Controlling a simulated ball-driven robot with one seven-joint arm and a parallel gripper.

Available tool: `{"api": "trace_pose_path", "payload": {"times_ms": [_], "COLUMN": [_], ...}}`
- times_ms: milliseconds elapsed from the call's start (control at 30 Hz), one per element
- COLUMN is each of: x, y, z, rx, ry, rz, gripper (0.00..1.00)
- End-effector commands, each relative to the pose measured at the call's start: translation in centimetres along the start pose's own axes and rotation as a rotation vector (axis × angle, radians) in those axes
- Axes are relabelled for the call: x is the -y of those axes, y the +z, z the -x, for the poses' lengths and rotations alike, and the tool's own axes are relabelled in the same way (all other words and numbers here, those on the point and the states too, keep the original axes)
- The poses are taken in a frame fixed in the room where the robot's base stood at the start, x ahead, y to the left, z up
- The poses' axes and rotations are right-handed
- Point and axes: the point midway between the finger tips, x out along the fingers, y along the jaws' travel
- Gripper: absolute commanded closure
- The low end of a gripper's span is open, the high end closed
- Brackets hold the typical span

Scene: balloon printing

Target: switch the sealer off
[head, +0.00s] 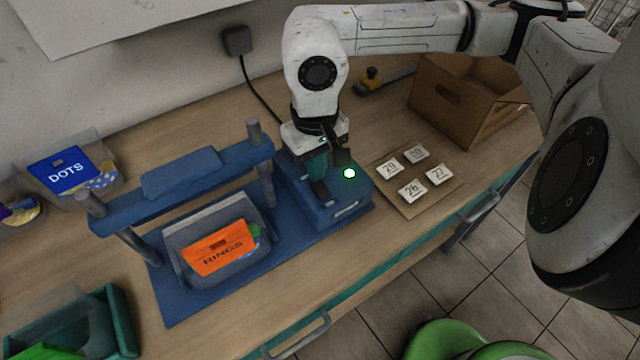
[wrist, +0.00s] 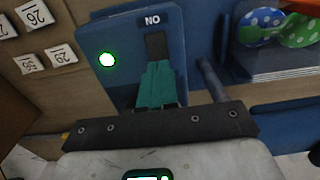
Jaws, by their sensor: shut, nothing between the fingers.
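The blue sealer has a press bar (head: 185,185) on posts and a control box (head: 352,194) to its right. A green light (head: 349,173) glows on the box; it also shows in the wrist view (wrist: 107,60). In the wrist view, the box face carries a label (wrist: 152,20) that reads "ON" upside down. A dark switch slot (wrist: 156,46) lies beside it. My gripper (head: 322,188) is shut and empty over the box. In the wrist view its teal fingertips (wrist: 157,68) are at the slot's lower end; I cannot tell whether they touch the switch, which they partly hide.
A clear pouch with an orange RINGS label (head: 220,248) lies in the sealer's tray. Number tiles (head: 412,190) sit on a board to the right, with a cardboard box (head: 455,105) behind. A DOTS bin (head: 65,172) and a green bin (head: 122,320) stand at left.

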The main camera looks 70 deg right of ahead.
Motion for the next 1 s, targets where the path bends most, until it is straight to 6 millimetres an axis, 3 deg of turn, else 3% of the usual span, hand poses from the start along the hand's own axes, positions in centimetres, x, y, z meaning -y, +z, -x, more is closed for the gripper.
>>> {"api": "trace_pose_path", "payload": {"times_ms": [1000], "x": [0.0], "y": [0.0], "z": [-0.71], "rx": [0.0], "ry": [0.0], "rz": [0.0], "gripper": [1.0]}}
